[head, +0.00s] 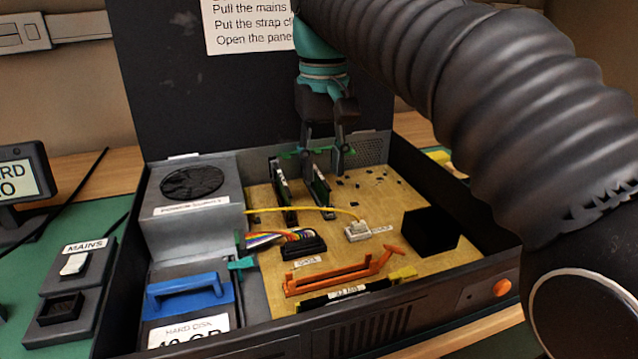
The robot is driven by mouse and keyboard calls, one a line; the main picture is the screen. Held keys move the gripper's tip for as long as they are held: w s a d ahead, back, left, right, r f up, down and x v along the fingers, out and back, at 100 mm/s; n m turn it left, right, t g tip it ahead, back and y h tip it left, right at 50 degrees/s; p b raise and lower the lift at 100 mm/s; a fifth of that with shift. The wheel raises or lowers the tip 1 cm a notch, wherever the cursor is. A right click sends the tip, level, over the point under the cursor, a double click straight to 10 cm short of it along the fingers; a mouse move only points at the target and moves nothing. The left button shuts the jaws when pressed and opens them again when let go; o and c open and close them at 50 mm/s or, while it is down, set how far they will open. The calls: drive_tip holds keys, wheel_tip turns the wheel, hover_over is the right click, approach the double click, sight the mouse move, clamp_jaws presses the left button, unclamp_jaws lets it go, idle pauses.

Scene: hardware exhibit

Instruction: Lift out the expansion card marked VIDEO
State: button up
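Two green expansion cards stand upright in the board's slots inside the open computer case (140,230): a left card (284,190) and a right card (319,188). Both have small pale markings too small to read, so I cannot tell which is VIDEO. My gripper (322,168) points down over the back of the case, by the upper end of the right card. Its two fingers are apart, and I see nothing clearly clamped between them. Whether a finger touches a card, I cannot tell.
A yellow cable (300,209) crosses in front of the cards to a white connector (358,231). Nearby are an orange latch piece (340,275), a black block (431,230), a power supply (192,205) and a blue-handled hard disk (188,293). A mains switch (75,264) is outside, left.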

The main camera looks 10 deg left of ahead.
sight(323, 179)
wheel_tip(323, 179, down, 5)
drive_tip(key=b, duration=0.3)
drive_tip(key=shift+r, duration=0.1)
clamp_jaws()
